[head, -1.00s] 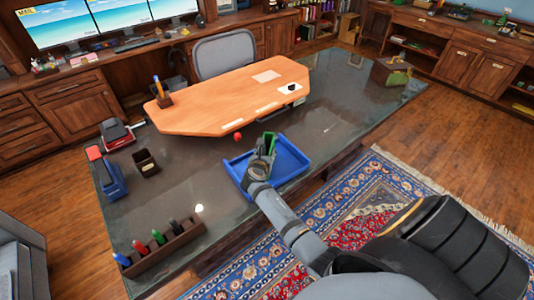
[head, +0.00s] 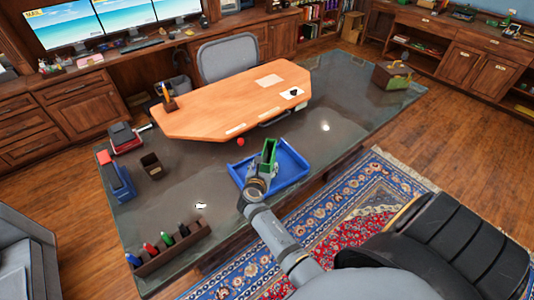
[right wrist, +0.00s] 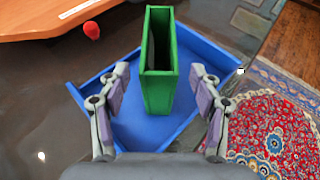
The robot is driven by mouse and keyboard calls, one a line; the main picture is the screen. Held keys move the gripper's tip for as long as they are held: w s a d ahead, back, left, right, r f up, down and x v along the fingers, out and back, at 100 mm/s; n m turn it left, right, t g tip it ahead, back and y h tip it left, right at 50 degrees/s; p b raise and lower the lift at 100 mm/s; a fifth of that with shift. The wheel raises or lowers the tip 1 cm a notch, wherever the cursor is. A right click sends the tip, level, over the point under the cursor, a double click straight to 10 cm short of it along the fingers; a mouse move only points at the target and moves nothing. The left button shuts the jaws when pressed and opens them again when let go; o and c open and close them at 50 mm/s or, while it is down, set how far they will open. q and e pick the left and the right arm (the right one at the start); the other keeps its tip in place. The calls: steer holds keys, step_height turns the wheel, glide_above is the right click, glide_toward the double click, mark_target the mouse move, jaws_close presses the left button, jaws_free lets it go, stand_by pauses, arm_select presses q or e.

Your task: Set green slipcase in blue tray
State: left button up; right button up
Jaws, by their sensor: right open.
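The green slipcase (right wrist: 158,85) stands upright in the blue tray (right wrist: 195,47), its open top toward the camera in the right wrist view. In the head view the slipcase (head: 268,152) shows at the tray's (head: 296,160) left part, just beyond my right gripper (head: 258,180). In the right wrist view my right gripper (right wrist: 160,103) is open, with one finger on each side of the slipcase and visible gaps between. My left gripper is not in view.
An orange wooden top (head: 235,105) lies farther back. A holder of markers (head: 172,250) stands at the front left. The desk edge and rug are close right of the tray.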

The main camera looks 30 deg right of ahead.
steer(key=p+v, duration=0.1)
steer(key=v, duration=0.3)
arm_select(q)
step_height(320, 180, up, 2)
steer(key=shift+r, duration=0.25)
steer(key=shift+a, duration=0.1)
arm_select(e)
steer(key=shift+s, duration=0.1)
